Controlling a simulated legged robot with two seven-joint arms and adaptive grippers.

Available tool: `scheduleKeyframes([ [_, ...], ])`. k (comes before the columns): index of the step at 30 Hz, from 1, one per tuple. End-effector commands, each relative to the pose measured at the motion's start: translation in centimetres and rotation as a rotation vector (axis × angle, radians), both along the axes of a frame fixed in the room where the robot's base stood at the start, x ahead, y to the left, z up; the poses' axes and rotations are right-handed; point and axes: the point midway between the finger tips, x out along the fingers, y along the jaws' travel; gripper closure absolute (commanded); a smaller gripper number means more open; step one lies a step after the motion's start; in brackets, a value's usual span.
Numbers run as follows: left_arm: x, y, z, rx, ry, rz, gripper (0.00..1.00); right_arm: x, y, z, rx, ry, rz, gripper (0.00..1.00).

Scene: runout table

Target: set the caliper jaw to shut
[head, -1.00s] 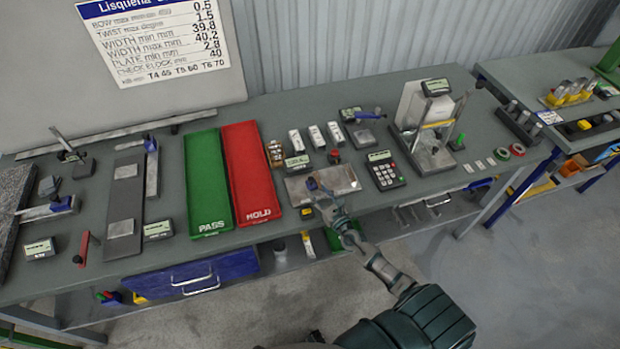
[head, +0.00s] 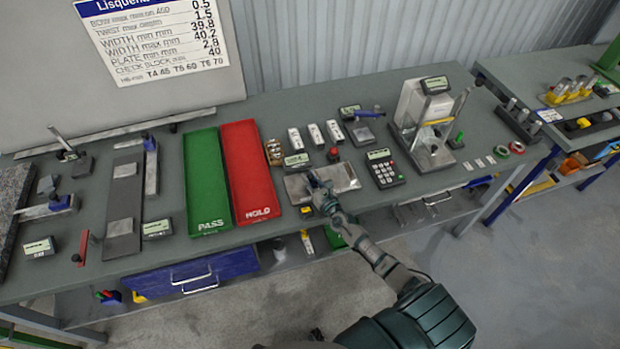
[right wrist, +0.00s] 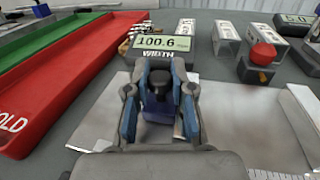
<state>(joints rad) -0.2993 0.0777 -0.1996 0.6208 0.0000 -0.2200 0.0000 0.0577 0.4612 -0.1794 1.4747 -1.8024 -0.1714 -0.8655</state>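The caliper (head: 345,178) is a flat metal fixture lying near the table's front edge. Its readout (head: 297,160) stands just behind it and shows 100.6 in the right wrist view (right wrist: 160,43). A blue jaw block with a dark knob (right wrist: 161,88) is on the fixture's left part. My right gripper (head: 315,184) is low over this block. In the right wrist view its two blue-padded fingers (right wrist: 160,100) are open, one on each side of the knob. A narrow gap seems to show; contact is unclear. My left gripper is out of view.
The red HOLD tray (head: 252,180) and green PASS tray (head: 207,185) lie to the left. A red-topped button (head: 333,155) and white blocks (head: 314,135) stand behind. A keypad (head: 384,170) and a glass-sided stand (head: 428,125) are to the right.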

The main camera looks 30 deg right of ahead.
Motion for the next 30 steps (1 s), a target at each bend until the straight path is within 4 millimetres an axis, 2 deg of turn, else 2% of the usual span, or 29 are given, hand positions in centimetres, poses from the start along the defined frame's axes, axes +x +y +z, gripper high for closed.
scheduleKeyframes([
  [4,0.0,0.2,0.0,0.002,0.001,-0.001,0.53,0.0,0.0,0.0,-0.001,0.0,0.004,1.0],
  [7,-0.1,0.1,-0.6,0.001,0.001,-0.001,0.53,-0.2,-0.8,-0.2,-0.004,0.0,0.002,1.0],
  [15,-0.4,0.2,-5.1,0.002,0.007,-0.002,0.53,-1.7,-7.2,-0.7,-0.006,-0.001,0.001,1.0],
  [18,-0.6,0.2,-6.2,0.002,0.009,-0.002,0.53,-2.1,-8.9,-0.6,-0.004,0.0,0.001,1.0],
  [23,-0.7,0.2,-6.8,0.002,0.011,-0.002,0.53,-2.4,-10.1,-0.2,-0.001,0.0,0.001,1.0],
  [30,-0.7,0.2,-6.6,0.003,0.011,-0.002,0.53,-2.4,-10.3,0.1,-0.001,-0.001,-0.002,1.0],
])
